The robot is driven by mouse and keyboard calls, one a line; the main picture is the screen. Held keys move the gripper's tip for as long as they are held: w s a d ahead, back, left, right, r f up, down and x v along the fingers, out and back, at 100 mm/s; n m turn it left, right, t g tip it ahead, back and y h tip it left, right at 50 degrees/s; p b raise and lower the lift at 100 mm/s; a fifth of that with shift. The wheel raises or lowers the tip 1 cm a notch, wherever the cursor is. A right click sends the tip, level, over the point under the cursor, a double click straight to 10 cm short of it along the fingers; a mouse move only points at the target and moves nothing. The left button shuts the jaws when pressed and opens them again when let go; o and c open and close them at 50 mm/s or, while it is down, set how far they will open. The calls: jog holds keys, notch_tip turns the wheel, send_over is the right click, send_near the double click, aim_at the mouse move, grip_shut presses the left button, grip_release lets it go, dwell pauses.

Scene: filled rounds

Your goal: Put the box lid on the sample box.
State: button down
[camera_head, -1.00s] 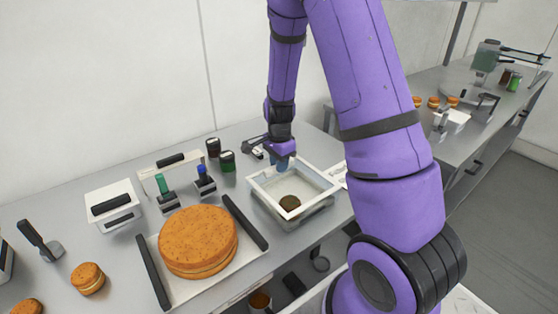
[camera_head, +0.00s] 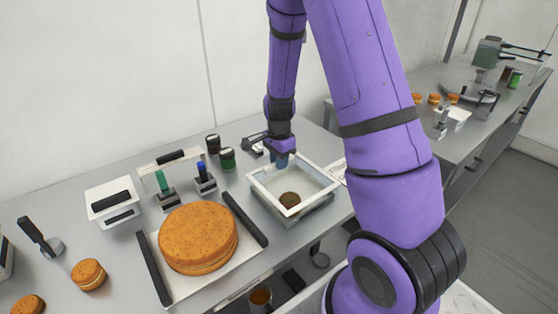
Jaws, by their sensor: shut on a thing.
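The box lid (camera_head: 257,199) is a white square frame with a see-through or pale middle. The sample box (camera_head: 312,218) shows as a grey, clear-walled body under the lid's near edges. A dark brown round thing (camera_head: 290,200) shows within the frame. My gripper (camera_head: 281,163) points down at the lid's far edge and is shut on it. The fingertips are small and partly hidden. The lid lies over the box opening; I cannot tell whether it touches the rim all round.
A cake (camera_head: 198,238) on a tray with black handles stands close on the left. Two dark jars (camera_head: 227,160) and small stamp-like tools (camera_head: 204,180) stand behind it. A white container with a black handle (camera_head: 112,205) is farther left. Below is an open shelf with a mug (camera_head: 260,297).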

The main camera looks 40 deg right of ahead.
jog(key=shift+f, duration=0.15)
jog(key=shift+c, duration=2.3)
grip_release()
jog(key=shift+r, duration=3.5)
